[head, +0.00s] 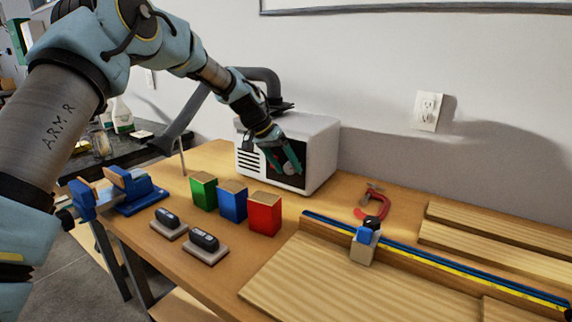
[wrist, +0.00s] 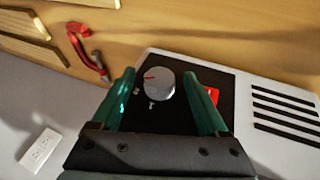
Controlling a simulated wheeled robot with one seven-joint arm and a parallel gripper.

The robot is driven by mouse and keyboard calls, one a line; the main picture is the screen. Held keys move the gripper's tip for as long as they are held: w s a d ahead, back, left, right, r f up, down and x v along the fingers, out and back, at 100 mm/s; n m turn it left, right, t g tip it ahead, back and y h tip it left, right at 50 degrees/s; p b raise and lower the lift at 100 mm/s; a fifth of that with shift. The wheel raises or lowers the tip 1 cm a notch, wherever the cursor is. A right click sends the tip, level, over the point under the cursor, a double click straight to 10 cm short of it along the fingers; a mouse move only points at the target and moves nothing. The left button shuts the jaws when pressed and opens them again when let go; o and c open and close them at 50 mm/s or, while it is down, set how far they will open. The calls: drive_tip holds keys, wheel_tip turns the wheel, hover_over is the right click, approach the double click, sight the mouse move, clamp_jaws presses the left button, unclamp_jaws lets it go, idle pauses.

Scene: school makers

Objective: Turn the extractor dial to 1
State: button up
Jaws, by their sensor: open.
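The extractor (head: 322,150) is a white box at the back of the workbench, with a dark front panel and side vents. Its dial (wrist: 160,84) is a round grey knob with a red pointer mark, on the black panel in the wrist view. My gripper (head: 291,168) is at the panel in the head view. In the wrist view its two green fingers (wrist: 165,82) are open, one on each side of the dial, with visible gaps. A red switch (wrist: 213,95) is partly behind the right finger.
Green (head: 204,191), blue (head: 233,201) and red (head: 264,213) blocks stand in front of the extractor. A red clamp (head: 373,203) lies to its right. A blue vise (head: 137,193) is at the bench's left. Wooden boards (head: 310,270) cover the right side. An outlet (head: 428,111) is on the wall.

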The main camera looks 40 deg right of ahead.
drive_tip(key=shift+f, duration=0.1)
clamp_jaws()
idle(0.7)
